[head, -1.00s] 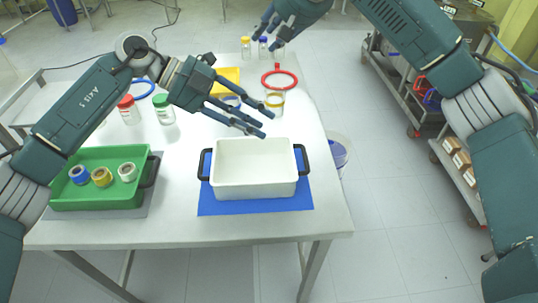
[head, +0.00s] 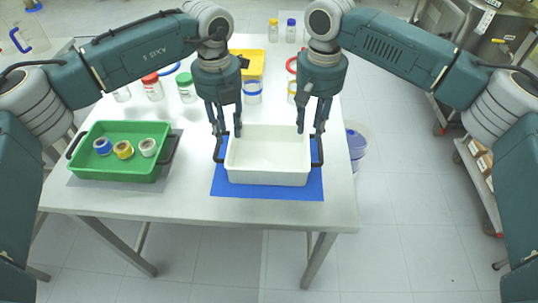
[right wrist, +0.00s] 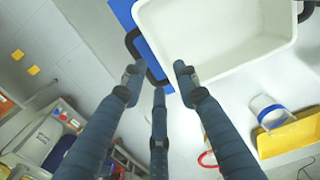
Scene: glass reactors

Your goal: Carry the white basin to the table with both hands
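The white basin (head: 268,172) stands upright on a blue mat (head: 268,193) on the white table, with a black handle at each side. My left gripper (head: 226,132) points down at the basin's left side, fingers apart around the rim and handle area. My right gripper (head: 310,130) points down at the right side in the same way. In the right wrist view the right gripper's fingers (right wrist: 157,82) are spread, close to the white basin (right wrist: 215,35) and its black handle (right wrist: 134,42). Contact cannot be told.
A green tray (head: 118,170) holding several tape rolls sits at the left of the table (head: 195,206). Bottles with red and green caps, a yellow tray (head: 249,66) and ring-topped beakers stand behind. A bucket (head: 357,143) is on the floor to the right.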

